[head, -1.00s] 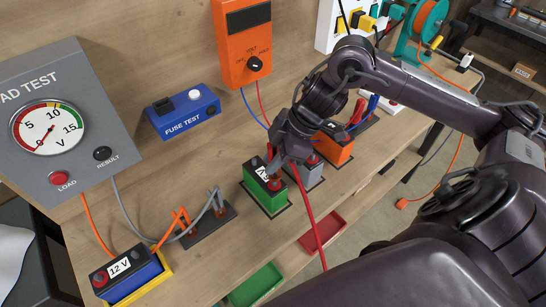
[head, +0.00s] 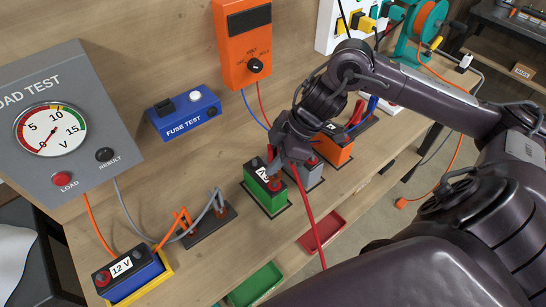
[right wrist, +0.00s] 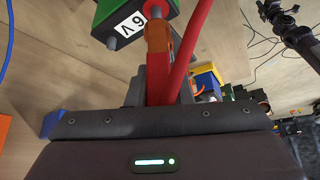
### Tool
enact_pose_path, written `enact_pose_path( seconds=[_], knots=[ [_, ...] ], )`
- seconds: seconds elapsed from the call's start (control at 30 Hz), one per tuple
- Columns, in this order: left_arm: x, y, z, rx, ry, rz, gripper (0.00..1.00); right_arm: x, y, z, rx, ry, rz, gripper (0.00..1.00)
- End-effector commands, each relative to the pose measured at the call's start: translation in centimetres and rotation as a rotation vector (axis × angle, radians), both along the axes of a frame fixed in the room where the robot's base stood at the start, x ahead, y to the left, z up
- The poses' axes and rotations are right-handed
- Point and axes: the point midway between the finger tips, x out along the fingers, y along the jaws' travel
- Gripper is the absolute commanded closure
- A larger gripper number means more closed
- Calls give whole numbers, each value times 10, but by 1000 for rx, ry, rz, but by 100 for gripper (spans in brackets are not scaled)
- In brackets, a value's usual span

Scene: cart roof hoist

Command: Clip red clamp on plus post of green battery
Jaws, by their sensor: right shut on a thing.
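The green battery (head: 262,197) stands on a dark pad on the bench; its 6 V label shows in the right wrist view (right wrist: 124,27). A red post stands at its near end and a dark post at its far end. My right gripper (head: 277,168) is over the battery, shut on the red clamp (right wrist: 158,75). The clamp's orange-brown tip reaches the red post (right wrist: 155,10). I cannot tell whether its jaws are around the post. A red cable (head: 308,214) runs from it toward the front.
A grey battery (head: 308,176) and an orange battery (head: 336,150) stand close to the right. A blue 12 V battery (head: 130,277) sits in a yellow tray at the left. A fuse tester (head: 183,115) and load tester (head: 75,125) stand behind.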

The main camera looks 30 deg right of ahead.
Motion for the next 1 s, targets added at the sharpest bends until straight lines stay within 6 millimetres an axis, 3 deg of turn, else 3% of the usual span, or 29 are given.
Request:
enact_pose_path(
  seconds=[1.0],
  knots=[
    [-1, 0, -10, 0, 1, -1, 50, 0, 0, -18, 0, 0, -1, 100]
  ],
)
